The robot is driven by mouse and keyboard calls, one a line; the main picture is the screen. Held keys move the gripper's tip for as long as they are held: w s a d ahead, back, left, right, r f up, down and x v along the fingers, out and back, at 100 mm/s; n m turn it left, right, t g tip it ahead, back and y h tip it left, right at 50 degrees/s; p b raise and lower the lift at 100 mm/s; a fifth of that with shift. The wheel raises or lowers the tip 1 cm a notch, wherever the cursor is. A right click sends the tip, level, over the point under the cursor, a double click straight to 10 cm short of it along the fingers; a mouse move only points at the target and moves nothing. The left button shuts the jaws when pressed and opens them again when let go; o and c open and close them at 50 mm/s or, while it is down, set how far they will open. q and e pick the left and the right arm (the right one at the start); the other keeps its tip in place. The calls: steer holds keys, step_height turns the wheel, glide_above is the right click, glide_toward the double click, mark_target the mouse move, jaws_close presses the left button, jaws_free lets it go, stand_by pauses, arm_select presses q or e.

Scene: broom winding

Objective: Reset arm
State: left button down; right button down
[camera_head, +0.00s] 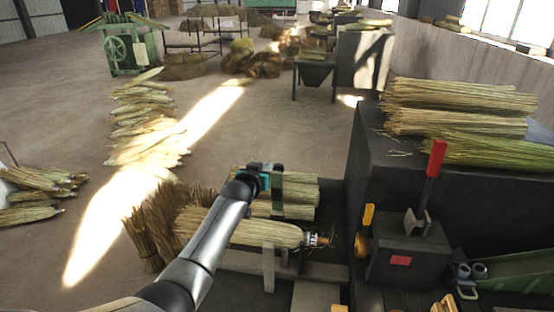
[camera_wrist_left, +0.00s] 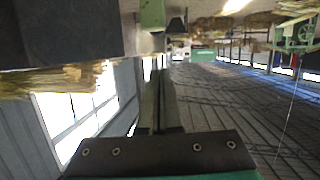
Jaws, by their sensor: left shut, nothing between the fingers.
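My left arm comes in from the bottom left in the head view. My left gripper (camera_head: 278,202) is above straw bundles at the winding bench. Its two fingers lie together, shut and empty, and they also show in the left wrist view (camera_wrist_left: 158,95). A straw bundle (camera_head: 240,228) with a bound end lies beneath, its tip towards the machine. Part of it is hidden by my arm. My right arm and gripper are not seen.
A dark machine (camera_head: 400,262) with a red lever (camera_head: 435,160) stands at the right, beside a dark block topped with straw stacks (camera_head: 455,100). Upright straw (camera_head: 150,235) stands left of the bench. Loose bundles (camera_head: 145,120) lie on the open floor near a green machine (camera_head: 130,48).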

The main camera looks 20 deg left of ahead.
arm_select(q)
steer(key=s+d+f+m+g+h, duration=0.1)
steer(key=s+d+f+g, duration=0.1)
steer(key=s+d+f, duration=0.3)
steer(key=s+d+f+m+g, duration=0.1)
steer(key=s+d+f+g, duration=0.15)
steer(key=s, duration=0.55)
steer(key=s+d+f+m+g+h, duration=0.1)
steer(key=s+d+f, duration=0.25)
steer(key=s, duration=0.25)
steer(key=s+d+g, duration=0.2)
steer(key=s+g, duration=0.1)
steer(key=s, duration=1)
steer(key=s+d+g, duration=0.2)
steer(key=s+g, duration=0.1)
steer(key=s, duration=0.9)
step_height(320, 180, down, 35)
steer(key=s+m+b, duration=0.1)
steer(key=s+b, duration=0.2)
steer(key=b, duration=1)
steer(key=s+a+f+g+b, duration=0.1)
steer(key=s+f+b, duration=0.3)
steer(key=s+f, duration=0.3)
steer(key=s+a+f+g+b, duration=0.1)
steer(key=s+f+b, duration=0.4)
steer(key=f, duration=1)
steer(key=s, duration=0.2)
steer(key=shift+s+a, duration=0.3)
steer(key=shift+a, duration=0.05)
